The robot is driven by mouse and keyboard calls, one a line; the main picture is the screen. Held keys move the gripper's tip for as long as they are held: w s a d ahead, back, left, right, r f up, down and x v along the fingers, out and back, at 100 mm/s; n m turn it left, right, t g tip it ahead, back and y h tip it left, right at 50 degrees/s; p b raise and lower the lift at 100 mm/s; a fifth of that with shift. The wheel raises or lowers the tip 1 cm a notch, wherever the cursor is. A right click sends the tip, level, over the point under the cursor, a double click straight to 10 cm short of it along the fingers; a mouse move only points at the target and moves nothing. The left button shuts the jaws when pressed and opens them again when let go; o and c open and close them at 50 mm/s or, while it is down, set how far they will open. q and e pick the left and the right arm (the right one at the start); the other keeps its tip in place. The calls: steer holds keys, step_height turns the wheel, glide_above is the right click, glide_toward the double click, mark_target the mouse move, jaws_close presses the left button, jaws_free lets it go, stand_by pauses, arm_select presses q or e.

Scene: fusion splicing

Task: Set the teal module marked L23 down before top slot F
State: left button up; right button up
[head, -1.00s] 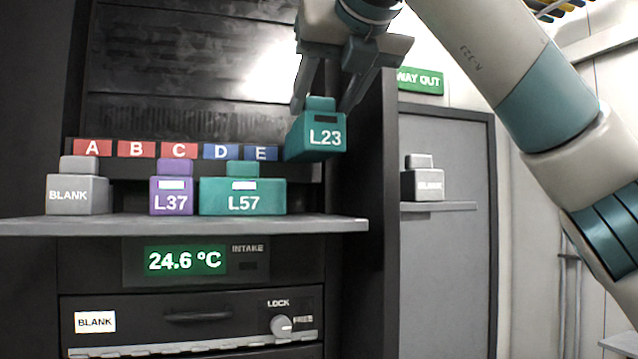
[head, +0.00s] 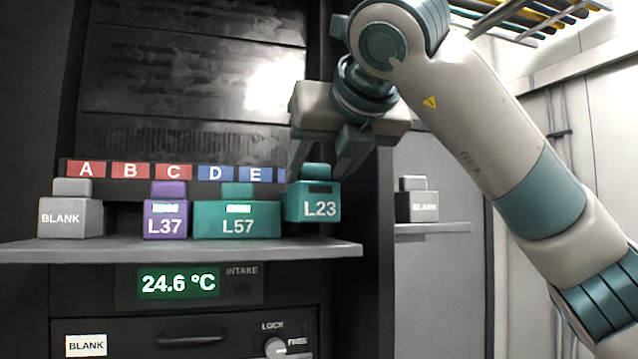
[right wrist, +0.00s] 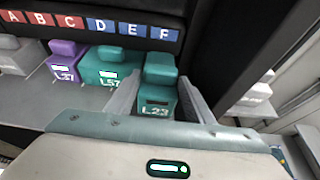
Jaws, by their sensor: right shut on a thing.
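The teal module marked L23 (head: 315,205) is held upright by its top block in my right gripper (head: 320,168), whose fingers are shut on it. It appears slightly above the right end of the grey shelf (head: 180,251), right of the teal L57 module. In the right wrist view, L23 (right wrist: 158,98) sits between the two fingers, in line with the blue F label (right wrist: 164,33) behind it. In the head view, L23 and my gripper hide most of that label. Whether its underside touches the shelf is unclear. My left gripper is not in view.
On the shelf stand the teal L57 module (head: 237,222), close to the left of L23, the purple L37 module (head: 165,220) and a grey BLANK module (head: 70,218). A dark cabinet side panel (head: 362,260) is close on the right. Another BLANK (head: 417,205) stands on a side shelf beyond.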

mark_target(313, 198)
step_height(313, 198, down, 2)
steer(key=shift+f+p, duration=0.15)
steer(key=shift+p, duration=0.15)
steer(key=shift+f, duration=0.1)
steer(key=shift+f, duration=0.1)
steer(key=o, duration=1.2)
